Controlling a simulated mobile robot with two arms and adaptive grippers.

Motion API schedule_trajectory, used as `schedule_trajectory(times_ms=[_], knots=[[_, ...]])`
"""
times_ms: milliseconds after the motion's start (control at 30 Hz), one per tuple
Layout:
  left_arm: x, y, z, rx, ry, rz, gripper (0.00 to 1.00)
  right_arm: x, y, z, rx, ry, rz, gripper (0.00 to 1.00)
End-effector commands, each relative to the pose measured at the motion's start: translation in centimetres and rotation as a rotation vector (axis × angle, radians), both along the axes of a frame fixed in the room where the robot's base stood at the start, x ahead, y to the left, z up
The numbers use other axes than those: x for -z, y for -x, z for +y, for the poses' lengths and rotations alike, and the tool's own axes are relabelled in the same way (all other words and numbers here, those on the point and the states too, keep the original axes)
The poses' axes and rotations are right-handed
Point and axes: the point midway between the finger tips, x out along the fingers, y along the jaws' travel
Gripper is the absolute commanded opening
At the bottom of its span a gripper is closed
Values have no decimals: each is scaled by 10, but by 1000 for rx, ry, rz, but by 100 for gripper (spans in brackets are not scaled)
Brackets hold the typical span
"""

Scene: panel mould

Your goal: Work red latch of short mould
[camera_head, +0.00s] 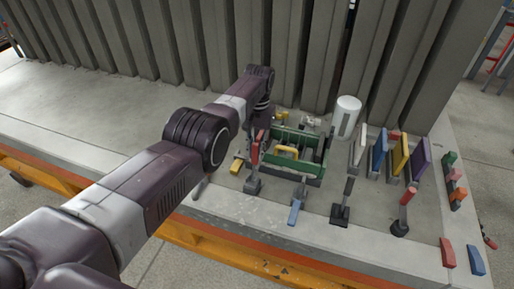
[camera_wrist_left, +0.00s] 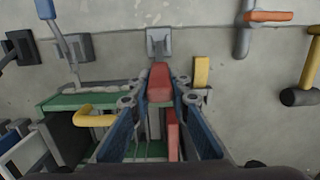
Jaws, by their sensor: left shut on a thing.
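The short mould (camera_head: 312,166) is a green-walled frame with a yellow handle on the grey slab; in the left wrist view its green edge (camera_wrist_left: 75,101) lies to the left. The red latch (camera_head: 255,152) stands upright at the mould's left front corner, on a small grey base (camera_head: 252,186). In the left wrist view the latch's red grip (camera_wrist_left: 160,80) is between my blue fingertips, with its grey bracket (camera_wrist_left: 158,42) beyond. My left gripper (camera_wrist_left: 160,98) is shut on this grip. In the head view the left gripper (camera_head: 262,135) is partly hidden behind its wrist. My right gripper is out of view.
A blue-tipped lever (camera_head: 295,211), a black lever (camera_head: 344,202) and a red-tipped lever (camera_head: 405,205) stand along the front. A white cylinder (camera_head: 346,117) and upright coloured panels (camera_head: 400,154) stand right of the mould. Tall grey slabs (camera_head: 180,40) wall off the back. The slab's left is clear.

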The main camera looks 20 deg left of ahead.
Motion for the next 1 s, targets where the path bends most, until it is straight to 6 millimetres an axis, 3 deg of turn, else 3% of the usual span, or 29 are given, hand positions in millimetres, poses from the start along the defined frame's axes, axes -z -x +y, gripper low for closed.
schedule_trajectory(times_ms=[267, 300, 433, 767, 1000], knots=[[2, 2, -1, 1, 1, 6, 0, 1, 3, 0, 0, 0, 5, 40], [2, 2, -1, 1, 1, 6, 21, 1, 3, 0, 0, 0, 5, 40], [2, 2, -1, 1, 1, 6, 35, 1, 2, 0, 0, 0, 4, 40], [-2, 1, 0, 0, 1, 4, 35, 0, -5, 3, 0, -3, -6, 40], [-32, -3, 0, 0, 1, 0, 35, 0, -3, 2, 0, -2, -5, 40]])
